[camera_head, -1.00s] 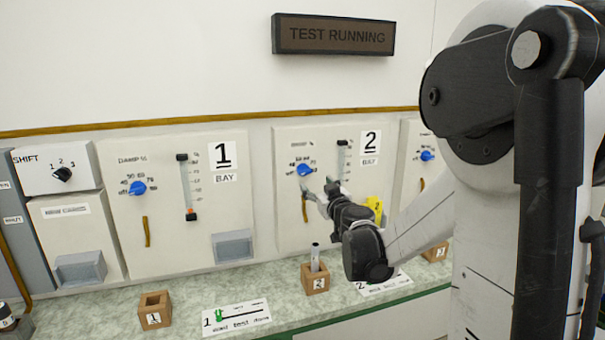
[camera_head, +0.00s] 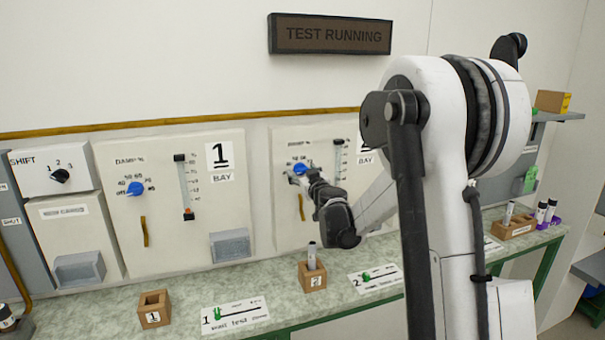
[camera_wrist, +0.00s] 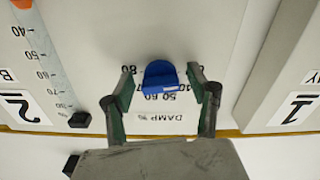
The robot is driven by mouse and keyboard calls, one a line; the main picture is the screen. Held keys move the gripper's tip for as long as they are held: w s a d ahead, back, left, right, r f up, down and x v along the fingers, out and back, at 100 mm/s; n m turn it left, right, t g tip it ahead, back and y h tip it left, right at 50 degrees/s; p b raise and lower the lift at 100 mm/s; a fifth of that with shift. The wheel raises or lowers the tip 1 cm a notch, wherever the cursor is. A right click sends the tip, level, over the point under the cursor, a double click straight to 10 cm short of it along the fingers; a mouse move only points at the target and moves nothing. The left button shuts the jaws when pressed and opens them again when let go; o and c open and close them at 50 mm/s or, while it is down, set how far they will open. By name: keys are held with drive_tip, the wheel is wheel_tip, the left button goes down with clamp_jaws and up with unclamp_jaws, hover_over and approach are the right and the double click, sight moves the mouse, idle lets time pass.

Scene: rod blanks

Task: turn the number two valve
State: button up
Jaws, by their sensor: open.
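The bay 2 panel (camera_head: 284,215) on the wall carries a blue damper knob (camera_head: 300,168) with a printed number scale. In the wrist view, which is upside down, the same blue knob (camera_wrist: 158,74) sits between the two fingers of my gripper (camera_wrist: 158,78). The fingers are open, one on each side of the knob, with a visible gap on both sides. In the head view my gripper (camera_head: 302,176) is at the knob and partly covers it and its scale. I cannot tell whether the fingers touch the panel.
A slider (camera_head: 339,158) stands right of the knob, and a brown strip handle (camera_head: 301,207) hangs below it. The bay 1 panel (camera_head: 180,215) is to the left. A wooden block with a rod (camera_head: 313,275) stands on the bench below. A "TEST RUNNING" sign (camera_head: 331,34) hangs above, unlit.

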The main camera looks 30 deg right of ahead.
drive_tip(key=c, duration=1.2)
drive_tip(key=shift+o, duration=0.2)
drive_tip(key=shift+b, duration=0.3)
drive_tip(key=m+b, duration=0.2)
drive_tip(key=m, duration=0.1)
drive_tip(key=shift+a+f, duration=0.1)
drive_tip(key=shift+f, duration=0.05)
drive_tip(key=m+b, duration=0.2)
drive_tip(key=m, duration=0.2)
drive_tip(key=shift+m+b, duration=0.3)
drive_tip(key=shift+b, duration=0.1)
drive_tip(key=m+b, duration=0.2)
drive_tip(key=m, duration=0.2)
drive_tip(key=shift+a, duration=0.1)
drive_tip(key=shift+r+m+b, duration=0.15)
drive_tip(key=shift+m+b, duration=0.15)
drive_tip(key=shift+m, duration=0.7)
drive_tip(key=shift+r+m+b, duration=0.1)
drive_tip(key=shift+m+b, duration=0.2)
drive_tip(key=shift+m, duration=0.7)
